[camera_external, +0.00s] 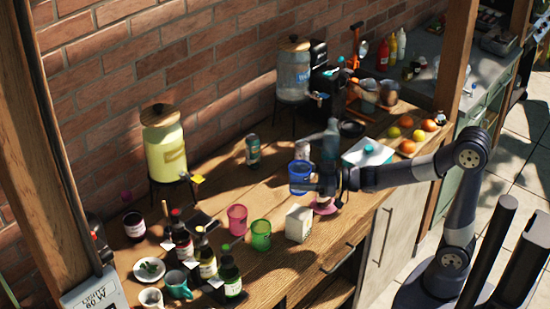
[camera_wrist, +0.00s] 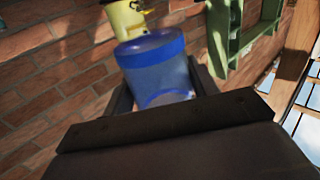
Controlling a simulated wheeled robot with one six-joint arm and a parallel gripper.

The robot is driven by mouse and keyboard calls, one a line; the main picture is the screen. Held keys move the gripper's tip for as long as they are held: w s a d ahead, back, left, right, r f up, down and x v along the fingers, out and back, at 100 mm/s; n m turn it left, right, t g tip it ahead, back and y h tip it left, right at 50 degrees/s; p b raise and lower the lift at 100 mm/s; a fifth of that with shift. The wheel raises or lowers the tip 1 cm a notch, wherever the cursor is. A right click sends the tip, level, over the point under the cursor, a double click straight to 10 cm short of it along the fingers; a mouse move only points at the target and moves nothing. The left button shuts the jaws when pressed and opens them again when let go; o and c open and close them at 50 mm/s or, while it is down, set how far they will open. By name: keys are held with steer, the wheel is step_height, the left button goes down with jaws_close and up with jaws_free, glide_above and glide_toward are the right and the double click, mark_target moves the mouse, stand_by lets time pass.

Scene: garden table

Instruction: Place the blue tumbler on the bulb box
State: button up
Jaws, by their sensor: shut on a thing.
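The blue tumbler (camera_external: 298,174) is held by my gripper (camera_external: 312,184) above the wooden table, near the middle of the outside view. In the wrist view the tumbler (camera_wrist: 152,62) sits between the two dark fingers, which are shut on it. A white box printed "60 W" (camera_external: 88,294), which looks like the bulb box, stands at the bottom left, partly cut off by the picture edge. The tumbler is well to the right of this box and apart from it.
A pink tumbler (camera_external: 237,217), a green tumbler (camera_external: 261,236) and a small white carton (camera_external: 299,223) stand below and left of my gripper. Dark bottles (camera_external: 182,238), a teal mug (camera_external: 178,285) and a plate (camera_external: 149,270) crowd the left end. A yellow dispenser (camera_external: 165,150) stands by the wall.

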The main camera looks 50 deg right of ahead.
steer(key=shift+d+r, duration=0.1)
steer(key=shift+d, duration=0.25)
step_height(320, 180, down, 10)
steer(key=shift+r+b, duration=0.1)
steer(key=shift+b, duration=0.3)
steer(key=shift+w, duration=0.1)
steer(key=shift+f+b, duration=0.25)
steer(key=shift+b, duration=0.05)
steer(key=o, duration=1)
steer(key=shift+r, duration=0.1)
steer(key=shift+r, duration=0.15)
steer(key=b+v, duration=0.1)
steer(key=v, duration=1.1)
steer(key=shift+d, duration=0.1)
